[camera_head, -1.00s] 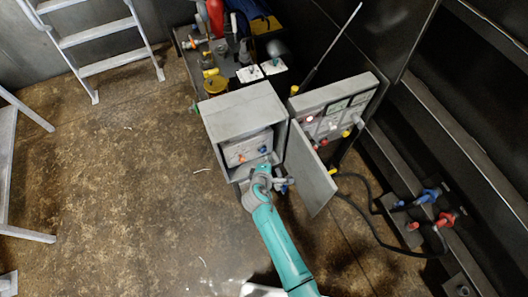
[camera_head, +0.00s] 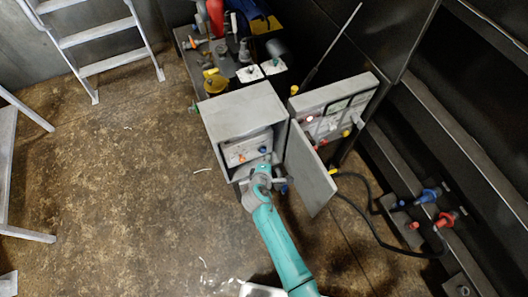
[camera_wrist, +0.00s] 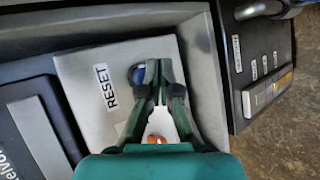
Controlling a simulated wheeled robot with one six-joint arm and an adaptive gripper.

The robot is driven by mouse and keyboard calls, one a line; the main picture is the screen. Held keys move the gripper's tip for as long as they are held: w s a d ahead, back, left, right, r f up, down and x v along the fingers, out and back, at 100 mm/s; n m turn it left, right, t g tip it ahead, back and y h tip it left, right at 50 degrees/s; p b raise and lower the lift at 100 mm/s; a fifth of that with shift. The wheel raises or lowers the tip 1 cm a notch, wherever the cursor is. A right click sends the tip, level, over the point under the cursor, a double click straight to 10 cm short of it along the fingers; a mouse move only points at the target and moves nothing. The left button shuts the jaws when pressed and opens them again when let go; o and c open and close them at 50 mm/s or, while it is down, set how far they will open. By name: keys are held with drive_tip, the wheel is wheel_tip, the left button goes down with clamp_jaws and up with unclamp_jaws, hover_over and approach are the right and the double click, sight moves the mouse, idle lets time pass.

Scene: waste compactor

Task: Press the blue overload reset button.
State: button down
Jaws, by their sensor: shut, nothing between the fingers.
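The blue reset button (camera_wrist: 136,75) sits on a pale panel marked RESET (camera_wrist: 105,88) in the wrist view. It is partly hidden behind my left fingertip. My gripper (camera_wrist: 158,68) is shut and empty, with its fingertips at the button's right edge. I cannot tell whether they touch it. In the head view the blue button (camera_head: 263,149) is inside an open grey cabinet (camera_head: 243,108), and my gripper (camera_head: 263,166) reaches into the front of the cabinet from below. An orange button (camera_head: 242,158) is on the same panel, left of the blue one.
The cabinet door (camera_head: 308,172) stands open just right of my arm. A control box (camera_head: 338,101) with lit lamps is beyond it. A black cable (camera_head: 372,222) hangs at the right. A cluttered bench (camera_head: 224,57) is behind.

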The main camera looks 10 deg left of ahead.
drive_tip(key=shift+w, duration=0.1)
drive_tip(key=shift+w+a, duration=0.2)
drive_tip(key=shift+w, duration=0.05)
drive_tip(key=shift+w+a, duration=0.25)
drive_tip(key=shift+w, duration=0.1)
idle(1.0)
drive_tip(key=shift+s+d, duration=0.1)
drive_tip(key=shift+s, duration=0.05)
drive_tip(key=shift+s+d, duration=0.35)
drive_tip(key=shift+s, duration=0.2)
drive_tip(key=shift+s+d, duration=0.1)
drive_tip(key=shift+s+d, duration=0.65)
drive_tip(key=shift+s, duration=0.35)
drive_tip(key=shift+s+d, duration=0.65)
drive_tip(key=shift+s, duration=0.35)
